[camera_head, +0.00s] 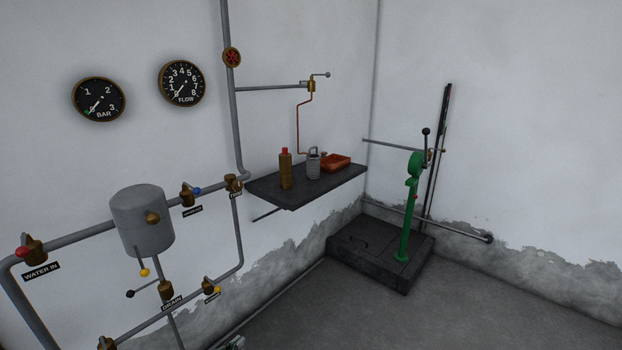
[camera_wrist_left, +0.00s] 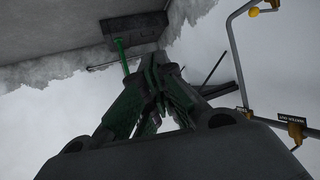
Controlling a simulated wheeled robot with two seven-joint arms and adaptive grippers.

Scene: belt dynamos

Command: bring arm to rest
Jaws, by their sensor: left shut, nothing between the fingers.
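My left gripper (camera_wrist_left: 160,62) fills the middle of the left wrist view. Its dark green-grey fingers come together at the tips, with nothing held between them. The wrist view is tilted, so the room appears upside down behind the fingers. The gripper is apart from the wall and the pipes. In the head view only a small grey piece shows at the bottom edge, and I cannot tell which part it is. My right gripper is in neither view.
Pipework with a grey tank (camera_head: 143,222) and valves runs along the left wall. A dark shelf (camera_head: 262,188) holds a brass bottle (camera_head: 285,170), a grey can (camera_head: 313,164) and a red tray (camera_head: 336,162). A green hand pump (camera_head: 408,215) stands on a dark plinth (camera_head: 345,250). The floor at front right is clear.

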